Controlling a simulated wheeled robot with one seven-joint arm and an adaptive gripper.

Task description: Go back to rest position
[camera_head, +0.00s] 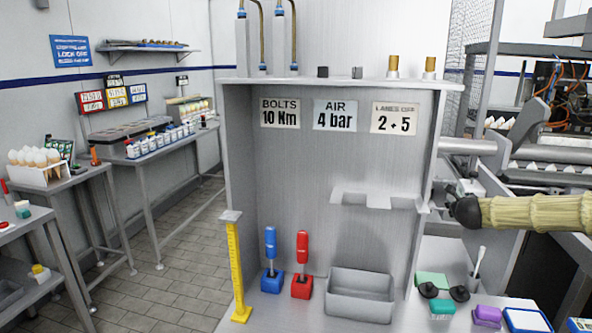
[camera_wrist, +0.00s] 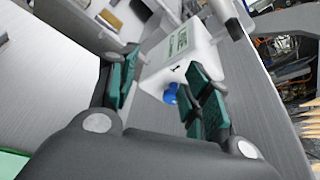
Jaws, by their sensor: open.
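My gripper (camera_wrist: 163,72) is open in the wrist view, its two green-padded fingers spread apart. A white container with a green label (camera_wrist: 180,48) and a blue part (camera_wrist: 170,93) shows beyond and between the fingers. The right finger covers part of it, and I cannot tell how far off it is. In the head view my arm, in a pale ribbed sleeve (camera_head: 535,213), reaches in from the right edge. Its dark end (camera_head: 467,211) is beside the right edge of the grey cabinet. The fingers are not clear there.
The open grey cabinet (camera_head: 300,170) stands in the middle, with a grey bin (camera_head: 360,295), a blue-handled tool (camera_head: 271,245), a red-handled tool (camera_head: 302,252) and a yellow stand (camera_head: 237,270) at its base. Machinery (camera_head: 560,150) crowds the right. Floor (camera_head: 165,290) is free at left.

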